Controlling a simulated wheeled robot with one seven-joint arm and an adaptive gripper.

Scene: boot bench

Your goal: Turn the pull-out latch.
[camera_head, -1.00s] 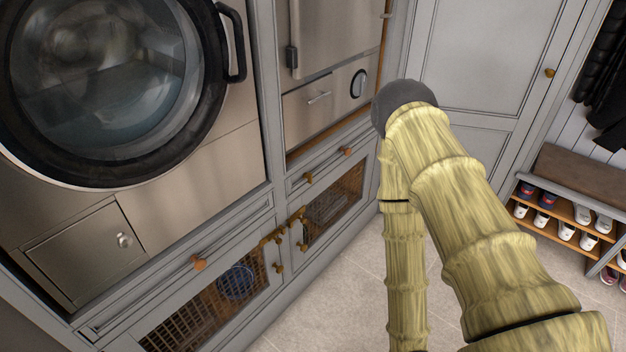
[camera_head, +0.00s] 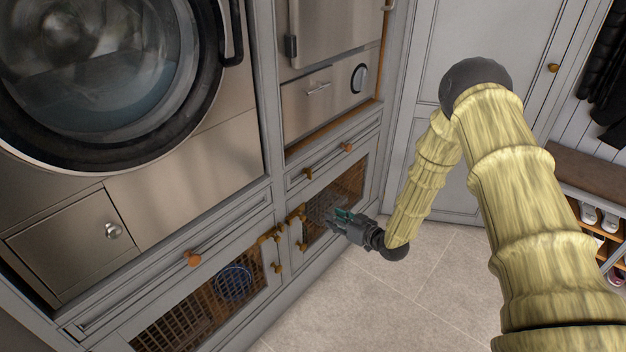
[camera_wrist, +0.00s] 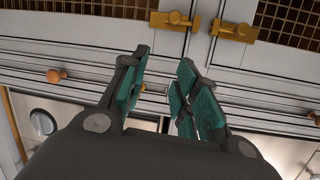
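Two brass latches sit where the two mesh-fronted doors meet in the low cabinet: a left one (camera_head: 270,236) and a right one (camera_head: 297,215). I cannot tell which is the pull-out latch. In the wrist view, which looks upside down, two brass latches show at the top, one at centre (camera_wrist: 171,20) and one to its right (camera_wrist: 234,30). My gripper (camera_head: 340,215) is in front of the right mesh door, right of the latches. In the wrist view its teal-padded fingers (camera_wrist: 165,60) are apart, with nothing held, short of the latches.
Drawers with knobs (camera_head: 193,258) run above the mesh doors. A steel appliance (camera_head: 325,95) with a dial is above, and a round-doored washer (camera_head: 95,70) is at left. A shoe bench (camera_head: 590,180) stands at right. The tiled floor (camera_head: 400,300) before the cabinet is clear.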

